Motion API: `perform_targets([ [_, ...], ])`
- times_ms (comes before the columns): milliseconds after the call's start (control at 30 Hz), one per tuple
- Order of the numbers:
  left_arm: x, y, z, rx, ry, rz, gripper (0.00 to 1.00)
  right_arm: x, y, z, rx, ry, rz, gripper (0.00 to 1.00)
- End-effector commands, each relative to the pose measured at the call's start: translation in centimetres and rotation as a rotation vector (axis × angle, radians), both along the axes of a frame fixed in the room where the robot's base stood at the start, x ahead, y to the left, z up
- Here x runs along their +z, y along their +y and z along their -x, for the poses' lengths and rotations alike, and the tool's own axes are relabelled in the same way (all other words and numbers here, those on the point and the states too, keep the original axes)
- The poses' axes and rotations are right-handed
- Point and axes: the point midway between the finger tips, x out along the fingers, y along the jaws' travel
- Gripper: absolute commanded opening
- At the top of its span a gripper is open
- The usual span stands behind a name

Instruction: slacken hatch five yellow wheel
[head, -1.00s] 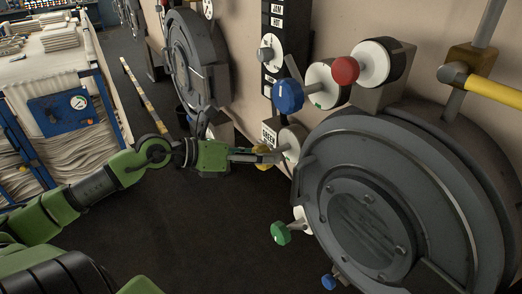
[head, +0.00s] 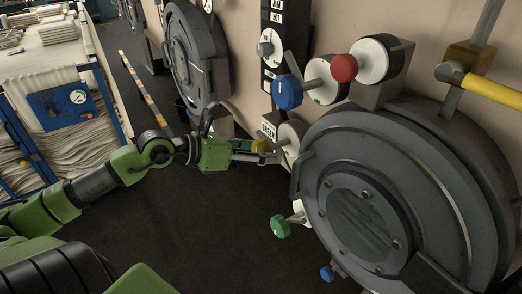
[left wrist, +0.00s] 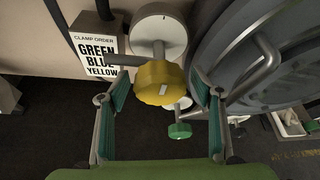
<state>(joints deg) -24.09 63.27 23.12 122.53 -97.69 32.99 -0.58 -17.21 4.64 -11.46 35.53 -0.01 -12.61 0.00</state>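The yellow wheel (left wrist: 159,83) sits on a short stem in front of a white round dial (left wrist: 158,34) in the left wrist view. It also shows in the head view (head: 261,146), partly hidden by my left gripper (head: 268,152). My left gripper (left wrist: 161,98) is open, with one finger on each side of the yellow wheel and gaps between. The large round grey hatch (head: 360,215) stands right of the wheel. My right gripper is not in view.
A blue wheel (head: 288,92) and a red wheel (head: 344,68) are above, and a green wheel (head: 280,227) is below. A clamp order sign (left wrist: 98,56) reads green, blue, yellow. A cart with white fabric (head: 60,140) stands at left. Dark floor lies between.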

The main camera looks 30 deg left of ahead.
Motion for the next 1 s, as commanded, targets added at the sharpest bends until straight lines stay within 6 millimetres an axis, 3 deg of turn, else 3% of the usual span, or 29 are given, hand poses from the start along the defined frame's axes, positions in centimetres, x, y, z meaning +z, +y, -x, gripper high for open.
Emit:
perform_targets([
  [467, 0.3, 0.3, 0.5, 0.003, 0.000, 0.006, 0.61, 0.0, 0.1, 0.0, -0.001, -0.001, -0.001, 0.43],
  [1000, 3.1, 3.7, 6.7, 0.004, 0.000, 0.004, 0.61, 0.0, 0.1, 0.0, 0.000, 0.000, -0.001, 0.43],
])
